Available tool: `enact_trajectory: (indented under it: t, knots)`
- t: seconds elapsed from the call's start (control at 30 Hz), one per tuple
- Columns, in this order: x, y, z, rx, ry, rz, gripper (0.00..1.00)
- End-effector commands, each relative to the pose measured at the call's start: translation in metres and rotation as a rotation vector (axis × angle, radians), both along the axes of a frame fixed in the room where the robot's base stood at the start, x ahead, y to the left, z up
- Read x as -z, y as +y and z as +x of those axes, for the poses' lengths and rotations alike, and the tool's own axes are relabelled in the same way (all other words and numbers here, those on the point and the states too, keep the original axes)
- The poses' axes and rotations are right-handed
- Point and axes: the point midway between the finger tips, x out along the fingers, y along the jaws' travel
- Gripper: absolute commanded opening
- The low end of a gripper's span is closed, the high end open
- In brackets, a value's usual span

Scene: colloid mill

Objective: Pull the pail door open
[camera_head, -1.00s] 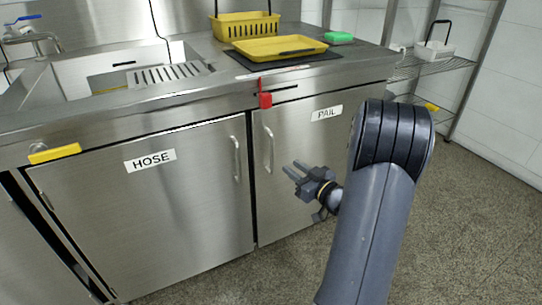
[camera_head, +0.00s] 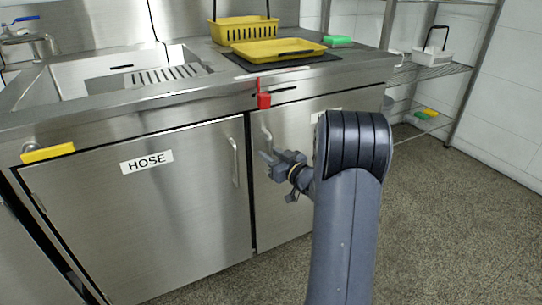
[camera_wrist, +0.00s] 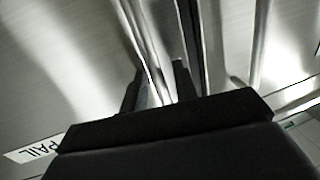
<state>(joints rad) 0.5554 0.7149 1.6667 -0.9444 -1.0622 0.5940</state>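The pail door (camera_head: 285,205) is a steel cabinet door, closed in its frame. Its vertical bar handle (camera_head: 266,130) shows in the upper part, with the lower end hidden behind my gripper. My gripper (camera_head: 264,156) is at the handle's lower half. In the wrist view, the handle (camera_wrist: 143,45) runs down between the two dark fingers of my gripper (camera_wrist: 157,85), which look open around it. Contact cannot be made out. My arm covers most of the PAIL label in the head view; the label (camera_wrist: 36,150) shows at lower left in the wrist view.
The HOSE door (camera_head: 150,215) is closed at left, its handle (camera_head: 235,162) close by. A red tag (camera_head: 264,100) hangs above the doors. A yellow basket (camera_head: 240,30) and tray (camera_head: 278,49) sit on the counter. A wire shelf (camera_head: 430,72) stands at right; the floor there is clear.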

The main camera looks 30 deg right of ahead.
Motion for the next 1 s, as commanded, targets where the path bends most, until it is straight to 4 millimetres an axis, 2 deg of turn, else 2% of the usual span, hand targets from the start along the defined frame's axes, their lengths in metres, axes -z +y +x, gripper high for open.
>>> enact_trajectory:
  t: [0.07, 0.4, 0.83, 1.0]
  knots:
    - [0.0, -0.0001, -0.0002, 0.0, 0.0, 0.0, 0.28]
    - [-0.0001, -0.0002, -0.0005, 0.0, 0.0, 0.0, 0.0]
    - [-0.0002, -0.0004, -0.0008, 0.0, 0.0, 0.0, 0.0]
    - [-0.001, -0.0046, -0.0081, -0.007, 0.0, 0.001, 0.0]
